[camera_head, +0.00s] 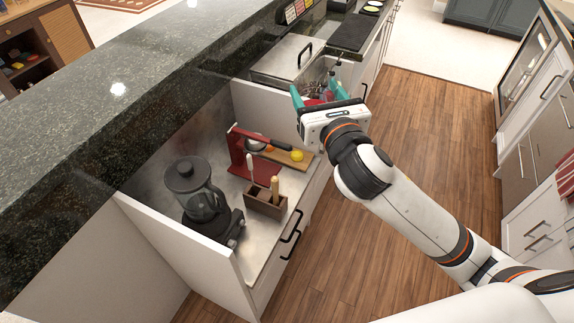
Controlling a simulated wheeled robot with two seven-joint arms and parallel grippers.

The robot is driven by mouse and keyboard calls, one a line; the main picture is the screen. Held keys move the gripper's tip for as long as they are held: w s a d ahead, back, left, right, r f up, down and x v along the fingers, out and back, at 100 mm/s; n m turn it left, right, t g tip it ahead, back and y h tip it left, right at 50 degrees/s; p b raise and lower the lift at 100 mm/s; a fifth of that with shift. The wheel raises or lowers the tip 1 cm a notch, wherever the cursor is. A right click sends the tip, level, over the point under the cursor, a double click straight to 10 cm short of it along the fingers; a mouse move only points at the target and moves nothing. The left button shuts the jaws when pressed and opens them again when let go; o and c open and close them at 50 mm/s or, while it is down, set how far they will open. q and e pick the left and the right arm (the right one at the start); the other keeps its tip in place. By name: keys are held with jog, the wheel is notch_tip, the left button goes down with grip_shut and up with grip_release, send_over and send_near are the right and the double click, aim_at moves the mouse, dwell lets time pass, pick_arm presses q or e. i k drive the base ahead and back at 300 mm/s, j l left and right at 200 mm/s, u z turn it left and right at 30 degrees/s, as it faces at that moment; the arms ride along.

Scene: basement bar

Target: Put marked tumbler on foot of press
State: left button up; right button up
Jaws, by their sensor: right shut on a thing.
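My right gripper (315,96) reaches in from the right, with its teal fingers over the open bin area beyond the work surface. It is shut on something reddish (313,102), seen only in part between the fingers. This looks like the marked tumbler, but the gripper body hides most of it and no mark can be read. The red press (237,157) stands on the lower work surface, nearer than the gripper and to its left. Its foot is partly hidden behind the wooden caddy. My left gripper is not in view.
A dark blender (205,205) stands left of the wooden caddy (266,204). The dark raised counter (150,120) runs along the left. Wooden floor (420,150) lies open at right.

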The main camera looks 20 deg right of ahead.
aim_at(258, 170)
jog(key=l+u, duration=0.4)
jog(key=l, duration=0.6)
jog(key=l+u, duration=0.35)
jog(key=l, duration=0.65)
jog(key=l+u, duration=0.25)
jog(key=u, duration=0.2)
jog(key=k+l+u, duration=0.1)
jog(key=u, duration=0.35)
jog(key=k+l+u, duration=0.15)
jog(key=u, duration=0.25)
jog(key=l, duration=0.1)
